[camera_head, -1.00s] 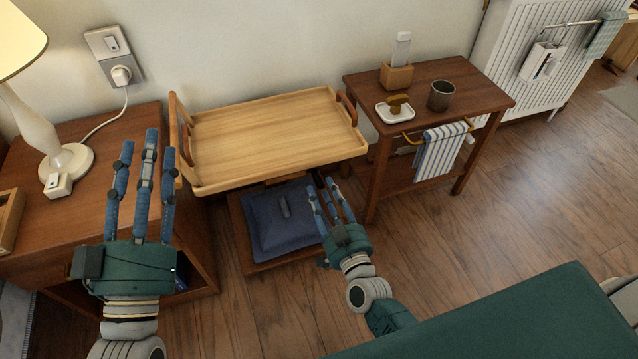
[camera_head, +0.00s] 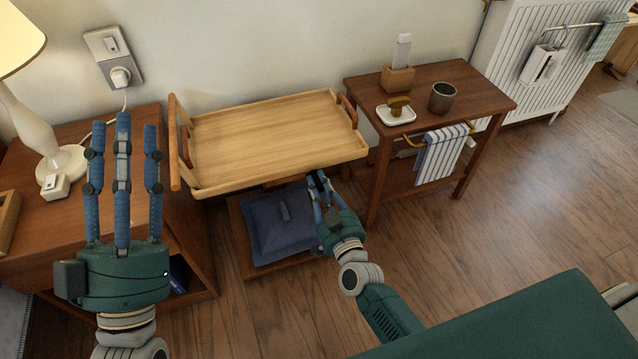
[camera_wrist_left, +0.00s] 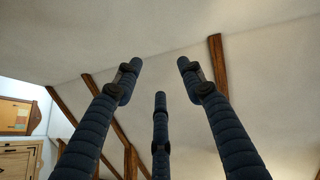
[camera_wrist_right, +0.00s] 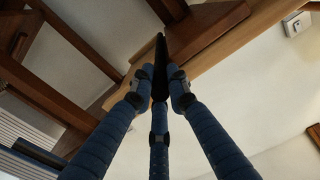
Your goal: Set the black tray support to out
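The black tray support (camera_wrist_right: 160,65) shows in the right wrist view as a dark narrow bar under wooden parts. My right gripper (camera_head: 322,185) is low at the front right edge of the wooden tray (camera_head: 270,140). Its fingertips have closed in on both sides of the bar, and they also show in the right wrist view (camera_wrist_right: 161,78). How the support joins the tray is hidden.
A blue cushion (camera_head: 280,220) lies on the low shelf under the tray. A side table (camera_head: 435,75) with a grey cup (camera_head: 442,97) and striped towel (camera_head: 440,155) stands right of my right gripper. A lamp (camera_head: 50,150) stands on the left cabinet (camera_head: 185,215).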

